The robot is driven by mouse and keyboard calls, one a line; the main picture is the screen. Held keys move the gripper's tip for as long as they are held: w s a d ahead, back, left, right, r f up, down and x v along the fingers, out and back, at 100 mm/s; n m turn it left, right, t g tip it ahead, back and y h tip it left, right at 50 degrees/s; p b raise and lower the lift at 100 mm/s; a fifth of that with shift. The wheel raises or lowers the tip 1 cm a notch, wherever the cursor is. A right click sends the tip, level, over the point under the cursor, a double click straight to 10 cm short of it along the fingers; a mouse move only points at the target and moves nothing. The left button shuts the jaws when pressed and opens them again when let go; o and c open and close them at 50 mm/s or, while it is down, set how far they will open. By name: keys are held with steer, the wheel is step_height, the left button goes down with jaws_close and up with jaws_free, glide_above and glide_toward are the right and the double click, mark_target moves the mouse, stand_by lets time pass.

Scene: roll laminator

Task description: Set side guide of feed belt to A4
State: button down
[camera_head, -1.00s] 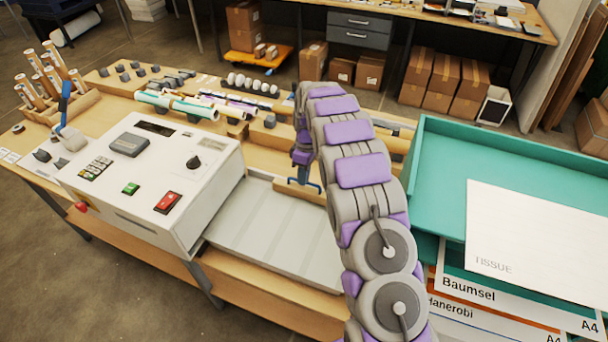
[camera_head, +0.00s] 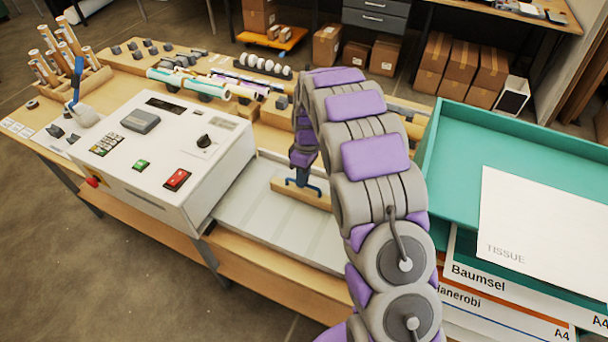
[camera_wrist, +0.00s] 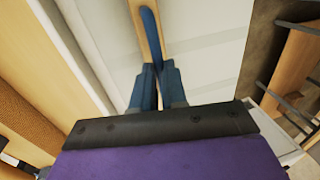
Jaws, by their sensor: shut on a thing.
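The side guide (camera_head: 286,190) is a light wooden bar standing on the pale feed belt (camera_head: 262,222), to the right of the white laminator housing (camera_head: 165,155). My gripper (camera_head: 303,184) has blue fingers and reaches down at the guide from the back. My gripper is shut on the guide; the arm hides the guide's right end. In the wrist view, the fingers (camera_wrist: 157,80) are close together at the guide (camera_wrist: 136,14), which runs away from them over the belt (camera_wrist: 205,55). Any size marks for A4 cannot be made out.
Teal trays (camera_head: 450,145) with paper sheets stand at the right, close to my arm. The housing carries a black knob (camera_head: 204,141), a red switch (camera_head: 177,180) and a green button (camera_head: 141,164). Rolls (camera_head: 190,84) lie behind it. Bare belt lies in front of the guide.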

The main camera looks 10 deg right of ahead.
steer(key=c, duration=1.2)
jaws_free()
steer(key=shift+s+a, duration=0.15)
steer(key=shift+a, duration=0.05)
steer(key=shift+o, duration=0.2)
steer(key=w+d+r, duration=0.2)
steer(key=w+r, duration=0.1)
steer(key=r, duration=1.4)
steer(key=shift+p, duration=0.3)
steer(key=shift+a, duration=0.1)
